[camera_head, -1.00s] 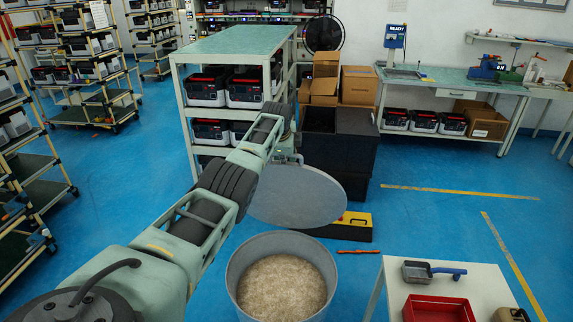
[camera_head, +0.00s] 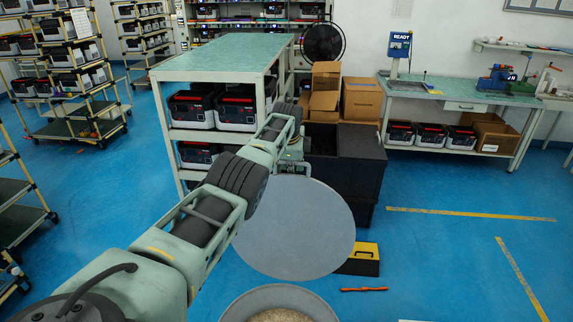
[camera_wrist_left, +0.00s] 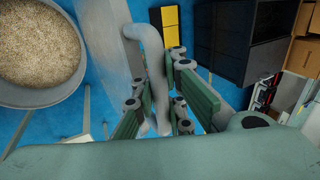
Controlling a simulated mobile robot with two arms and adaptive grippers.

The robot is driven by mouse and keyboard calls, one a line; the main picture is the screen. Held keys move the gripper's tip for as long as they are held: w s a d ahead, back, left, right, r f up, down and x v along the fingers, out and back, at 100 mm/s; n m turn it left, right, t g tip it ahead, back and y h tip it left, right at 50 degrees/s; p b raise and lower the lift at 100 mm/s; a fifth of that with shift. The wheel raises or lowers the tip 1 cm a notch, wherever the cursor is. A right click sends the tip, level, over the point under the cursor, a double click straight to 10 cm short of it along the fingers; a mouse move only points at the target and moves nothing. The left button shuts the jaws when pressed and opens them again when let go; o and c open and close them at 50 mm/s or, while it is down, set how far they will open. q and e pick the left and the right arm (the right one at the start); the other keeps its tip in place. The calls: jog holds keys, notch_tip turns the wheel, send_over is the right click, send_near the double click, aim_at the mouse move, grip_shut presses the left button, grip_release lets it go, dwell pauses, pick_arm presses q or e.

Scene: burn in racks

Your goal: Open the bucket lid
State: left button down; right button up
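The round grey lid (camera_head: 295,230) stands steeply tilted at the far side of the bucket (camera_head: 248,300), its broad face turned to the head camera. The bucket is open and holds a pale grainy material, which shows well in the wrist view (camera_wrist_left: 38,42). My left gripper (camera_head: 292,163) is behind the top of the lid, mostly hidden by it in the head view. In the wrist view its fingers (camera_wrist_left: 163,100) lie on both sides of the lid's curved grey handle (camera_wrist_left: 150,38) and look closed on it. My right gripper is not in view.
Dark bins (camera_head: 345,160) and a yellow-black box (camera_head: 362,258) stand behind and right of the lid. A green-topped rack (camera_head: 220,62) is behind my left arm. A red-brown tool (camera_head: 363,289) lies on the floor. Blue floor on the right is mostly clear.

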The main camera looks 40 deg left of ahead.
pick_arm(q)
jog(key=shift+w+a+r, duration=0.25)
jog(key=shift+w+r, duration=0.2)
jog(key=shift+r, duration=0.25)
jog(key=c, duration=2.5)
grip_release()
jog(key=o, duration=0.7)
jog(key=shift+s+d+r, duration=0.15)
jog(key=shift+s+r, duration=0.05)
jog(key=shift+s, duration=0.2)
jog(key=shift+o, duration=0.2)
jog(key=shift+v, duration=1)
jog(key=v, duration=0.9)
jog(key=shift+s+d+r, duration=0.2)
jog(key=shift+r, duration=0.1)
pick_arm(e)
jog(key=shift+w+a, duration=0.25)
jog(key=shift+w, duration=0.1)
